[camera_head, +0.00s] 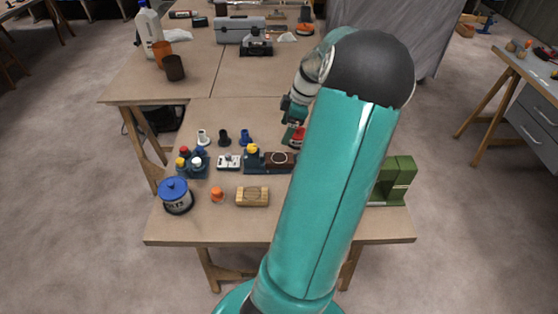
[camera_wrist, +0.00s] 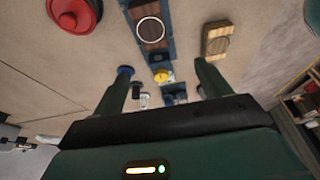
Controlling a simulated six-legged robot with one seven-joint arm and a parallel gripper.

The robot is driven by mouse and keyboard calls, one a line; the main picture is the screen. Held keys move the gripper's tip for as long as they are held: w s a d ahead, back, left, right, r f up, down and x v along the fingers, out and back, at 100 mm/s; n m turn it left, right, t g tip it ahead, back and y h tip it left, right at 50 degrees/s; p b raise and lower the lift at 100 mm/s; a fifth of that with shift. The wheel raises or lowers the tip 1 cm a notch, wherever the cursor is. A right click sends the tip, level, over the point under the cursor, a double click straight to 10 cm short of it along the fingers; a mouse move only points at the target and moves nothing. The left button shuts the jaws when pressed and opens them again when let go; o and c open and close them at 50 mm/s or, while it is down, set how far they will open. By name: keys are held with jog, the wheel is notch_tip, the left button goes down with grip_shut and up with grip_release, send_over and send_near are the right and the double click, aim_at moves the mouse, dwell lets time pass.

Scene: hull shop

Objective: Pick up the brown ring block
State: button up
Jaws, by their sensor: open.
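The brown ring block (camera_head: 281,157) is dark brown with a pale ring on top. It lies in a blue holder (camera_head: 262,168) at the middle of the near table, partly beside my arm in the head view. In the wrist view the block (camera_wrist: 149,31) shows at the top centre, beyond my fingertips. My gripper (camera_wrist: 162,67) is open, with its two green fingers spread wide and nothing between them. The block lies ahead of the gap, apart from the fingers. My arm hides part of the table in the head view.
A light wooden block (camera_head: 252,196) and an orange knob piece (camera_head: 216,195) lie in front of it. A blue-lidded jar (camera_head: 176,196) stands left, a green block (camera_head: 396,180) right. A yellow knob (camera_wrist: 163,76) and a red round thing (camera_wrist: 75,14) are close by.

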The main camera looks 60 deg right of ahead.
aim_at(281, 157)
jog(key=shift+t, duration=0.3)
jog(key=f, duration=0.4)
jog(key=w+f, duration=0.1)
jog(key=f, duration=0.8)
jog(key=shift+w+d, duration=0.1)
jog(key=shift+w, duration=0.25)
jog(key=shift+w+f, duration=0.1)
jog(key=shift+f, duration=0.35)
jog(key=shift+f, duration=0.25)
jog(key=c, duration=1.1)
